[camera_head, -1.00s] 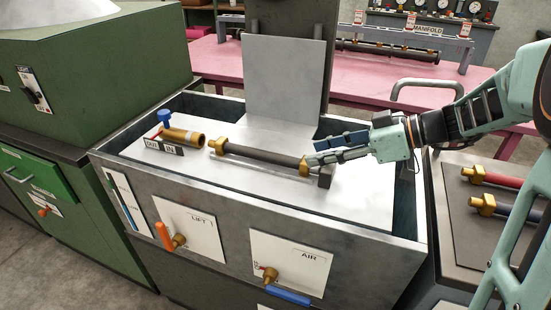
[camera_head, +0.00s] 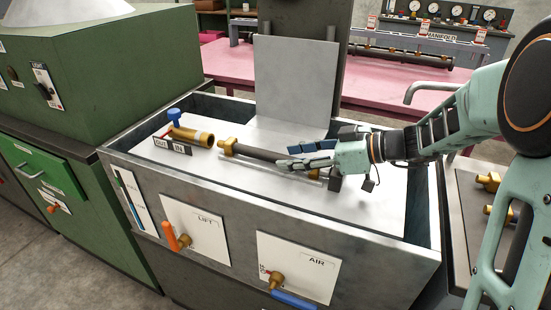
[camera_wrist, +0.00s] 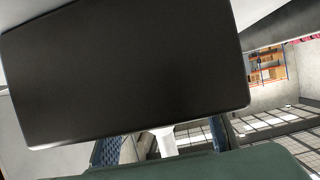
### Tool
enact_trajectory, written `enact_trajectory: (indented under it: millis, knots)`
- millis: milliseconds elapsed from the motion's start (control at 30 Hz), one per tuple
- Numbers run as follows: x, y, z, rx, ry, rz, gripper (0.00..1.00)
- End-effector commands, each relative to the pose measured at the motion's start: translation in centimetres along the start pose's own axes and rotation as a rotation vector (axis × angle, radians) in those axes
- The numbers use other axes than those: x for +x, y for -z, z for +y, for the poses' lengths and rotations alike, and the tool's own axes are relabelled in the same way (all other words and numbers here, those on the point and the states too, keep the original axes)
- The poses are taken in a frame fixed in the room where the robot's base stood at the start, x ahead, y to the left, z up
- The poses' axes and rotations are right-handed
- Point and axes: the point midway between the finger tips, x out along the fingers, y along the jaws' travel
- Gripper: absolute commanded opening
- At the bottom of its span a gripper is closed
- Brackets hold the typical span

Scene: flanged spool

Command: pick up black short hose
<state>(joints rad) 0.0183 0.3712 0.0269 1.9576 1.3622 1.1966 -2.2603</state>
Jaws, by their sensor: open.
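The black short hose (camera_head: 256,153) lies on the pale plate inside the grey tank, with brass fittings at its ends. Its left fitting (camera_head: 226,146) is clear; its right end is partly hidden by my gripper. My gripper (camera_head: 281,156) is open, its fingers pointing left over the right part of the hose. I cannot tell whether they touch it or straddle it. In the wrist view, blue finger pads (camera_wrist: 165,145) show at the bottom, and a large dark slab (camera_wrist: 125,70) close to the lens fills most of the view. I cannot tell what this slab is.
A brass cylinder (camera_head: 193,135) and an OUT/IN label block (camera_head: 172,146) sit left of the hose. A small dark block (camera_head: 335,182) stands under my wrist. A grey upright plate (camera_head: 295,85) rises behind. The tank's front rim (camera_head: 270,207) runs in front.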

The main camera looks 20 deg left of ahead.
Motion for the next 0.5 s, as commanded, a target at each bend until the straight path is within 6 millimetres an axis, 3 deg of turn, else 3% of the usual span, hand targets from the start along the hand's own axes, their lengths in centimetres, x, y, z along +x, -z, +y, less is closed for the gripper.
enact_trajectory:
  millis: [333, 500]
  knots:
    - [0.85, -0.02, 0.04, 0.000, -0.002, -0.001, 0.40]
    - [0.84, -0.02, 0.04, 0.000, -0.002, -0.001, 0.21]
